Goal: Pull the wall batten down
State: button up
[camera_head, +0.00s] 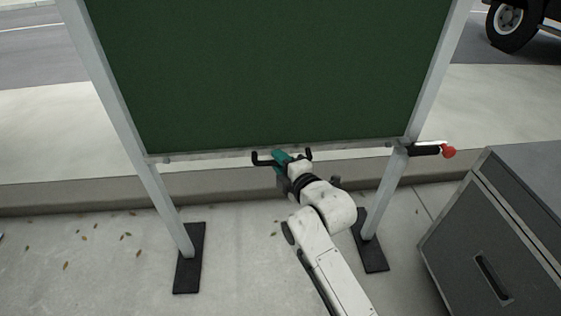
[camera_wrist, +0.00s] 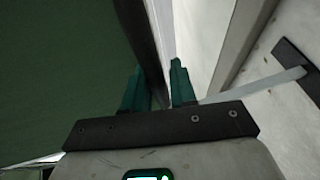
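A large green wall panel (camera_head: 270,70) hangs between two grey posts. A pale batten (camera_head: 215,156) runs along its lower edge. A black U-shaped handle (camera_head: 262,161) sits near the middle of that edge, its two ends turned up. My gripper (camera_head: 283,158), with teal fingers, is at the middle of the handle. In the wrist view my gripper (camera_wrist: 160,90) has its two fingers close together, one on each side of a dark bar (camera_wrist: 142,40). The narrow gap looks filled by the bar; the exact contact is partly hidden.
A black lever with a red knob (camera_head: 449,151) sticks out at the right post. The posts stand on dark feet (camera_head: 189,258). A grey case (camera_head: 500,235) stands at the right. A low kerb (camera_head: 60,195) runs behind. The pavement at left is clear apart from leaves.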

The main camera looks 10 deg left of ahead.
jog(key=o, duration=0.3)
jog(key=shift+f, duration=0.25)
jog(key=shift+s+d+r, duration=0.15)
jog(key=p+v, duration=0.3)
jog(key=v, duration=0.7)
jog(key=shift+s, duration=0.15)
